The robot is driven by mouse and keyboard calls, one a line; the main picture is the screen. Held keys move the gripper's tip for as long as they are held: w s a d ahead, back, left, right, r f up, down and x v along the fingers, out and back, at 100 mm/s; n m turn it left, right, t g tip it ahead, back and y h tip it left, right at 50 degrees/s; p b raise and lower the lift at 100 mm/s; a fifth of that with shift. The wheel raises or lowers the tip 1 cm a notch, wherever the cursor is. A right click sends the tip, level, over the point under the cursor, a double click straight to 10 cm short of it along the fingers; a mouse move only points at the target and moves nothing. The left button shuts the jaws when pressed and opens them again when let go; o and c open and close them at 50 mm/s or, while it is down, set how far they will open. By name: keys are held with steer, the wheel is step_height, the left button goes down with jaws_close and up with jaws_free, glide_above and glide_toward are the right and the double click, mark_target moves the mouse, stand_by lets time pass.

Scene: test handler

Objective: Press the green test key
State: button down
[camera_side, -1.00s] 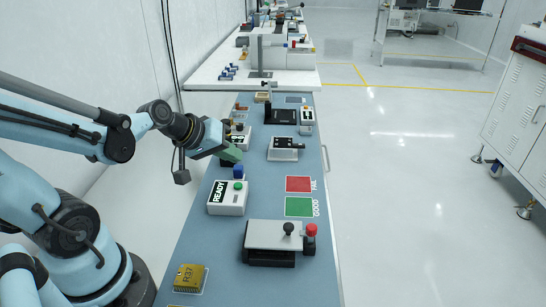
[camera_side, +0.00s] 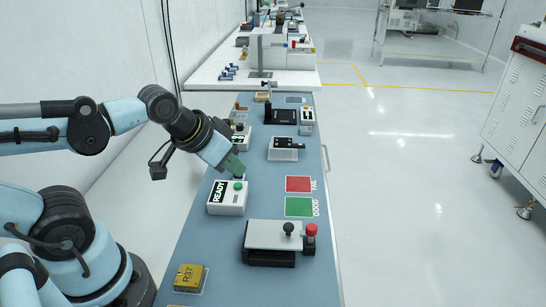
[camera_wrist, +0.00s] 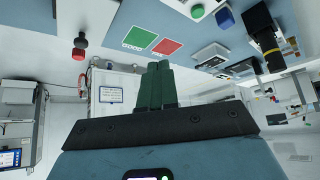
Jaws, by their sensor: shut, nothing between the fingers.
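The green key (camera_side: 238,186) is a round button on top of a white box labelled READY (camera_side: 227,203), on the blue bench top. The key also shows at the top edge of the wrist view (camera_wrist: 197,11). My gripper (camera_side: 234,168) has green fingers, shut together and empty. In the side view the fingers point down just behind and above the key, apart from it. In the wrist view the shut fingers (camera_wrist: 157,68) stand in the middle, clear of the key.
A blue knob (camera_wrist: 224,18) is close to the key, mostly hidden behind my fingers in the side view. Red FAIL (camera_side: 299,184) and green GOOD (camera_side: 299,207) pads lie to the right. A metal-topped fixture (camera_side: 270,236) and a yellow R37 block (camera_side: 189,277) are nearer the camera.

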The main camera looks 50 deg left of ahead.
step_height(320, 180, up, 5)
steer(key=n+g, duration=0.7)
steer(key=n, duration=2)
glide_above(238, 185)
steer(key=shift+f, duration=0.15)
step_height(238, 185, down, 14)
steer(key=shift+r, duration=0.1)
